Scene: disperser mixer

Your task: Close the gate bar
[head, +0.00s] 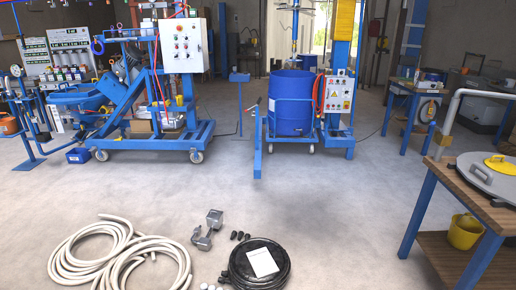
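A blue drum (292,103) stands in a wheeled blue frame (310,140) in the middle distance, right of centre. A blue bar (257,158) sticks out toward me at the left front of this frame, with a thin upright and a small reddish tip above it. It looks like the gate bar, swung away from the drum, so the drum's front is not barred by it. How it joins the frame is too small to tell. Neither of my grippers is in view.
A control box (339,94) stands right of the drum. A blue wheeled machine (130,105) is at left, a wooden table (450,215) at right. White hose (110,255), metal fittings (208,230) and a black coil (258,264) lie on the near floor. The floor between is clear.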

